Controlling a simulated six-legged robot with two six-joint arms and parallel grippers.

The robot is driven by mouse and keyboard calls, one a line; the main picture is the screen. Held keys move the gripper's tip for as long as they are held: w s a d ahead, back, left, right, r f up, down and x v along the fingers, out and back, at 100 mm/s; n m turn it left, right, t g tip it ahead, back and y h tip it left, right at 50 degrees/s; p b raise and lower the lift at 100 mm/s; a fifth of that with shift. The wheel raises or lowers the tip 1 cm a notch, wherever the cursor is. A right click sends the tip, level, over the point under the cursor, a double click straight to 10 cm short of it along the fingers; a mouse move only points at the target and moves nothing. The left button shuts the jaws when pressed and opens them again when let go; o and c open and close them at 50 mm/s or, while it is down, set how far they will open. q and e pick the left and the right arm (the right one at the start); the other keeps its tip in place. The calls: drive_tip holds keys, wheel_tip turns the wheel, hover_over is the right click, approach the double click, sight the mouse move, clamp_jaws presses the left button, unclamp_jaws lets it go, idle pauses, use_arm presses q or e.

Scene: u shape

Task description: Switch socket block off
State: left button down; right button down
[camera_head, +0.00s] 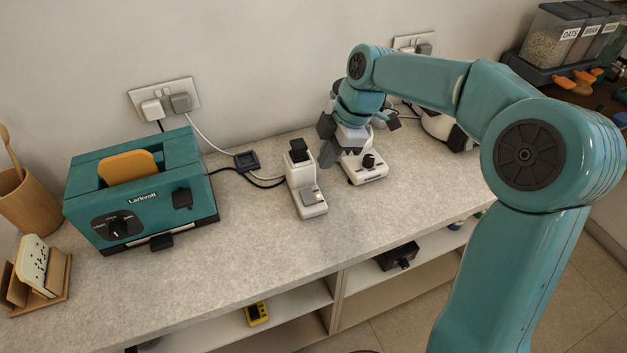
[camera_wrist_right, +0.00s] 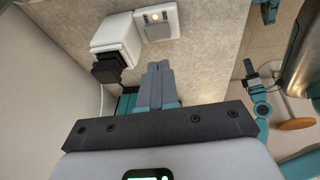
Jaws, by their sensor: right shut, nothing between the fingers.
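The socket block (camera_head: 304,182) is a white upright housing with a low white base, standing on the counter between the toaster and my right gripper. A black plug (camera_head: 298,150) sits at its top. Its pale switch (camera_head: 311,197) is on the base. In the right wrist view the housing (camera_wrist_right: 115,37) is at upper left, beside the base (camera_wrist_right: 160,30), where a small round spot glows (camera_wrist_right: 155,17). My right gripper (camera_head: 327,153) is shut and empty, just right of the block. Its fingers (camera_wrist_right: 160,67) appear apart from the block. My left gripper is not in view.
A teal toaster (camera_head: 145,195) stands to the left. A white appliance with a black knob (camera_head: 365,168) is close to the right of the block, partly behind my gripper. Cables run back to the wall socket (camera_head: 165,100). The counter (camera_head: 240,260) in front is clear.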

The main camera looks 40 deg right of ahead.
drive_tip(key=p, duration=0.1)
approach(309, 192)
drive_tip(key=x, duration=0.5)
drive_tip(key=shift+a, duration=0.3)
drive_tip(key=shift+w+f, duration=0.2)
drive_tip(key=shift+f, duration=0.3)
drive_tip(key=shift+s, duration=0.1)
drive_tip(key=p, duration=0.1)
drive_tip(key=g+p, duration=0.1)
drive_tip(key=p, duration=0.1)
drive_tip(key=shift+w+d+r, duration=0.1)
drive_tip(key=shift+w, duration=0.2)
drive_tip(key=shift+w+d+f+g, duration=0.1)
drive_tip(key=shift+f+g, duration=0.2)
drive_tip(key=shift+f, duration=0.15)
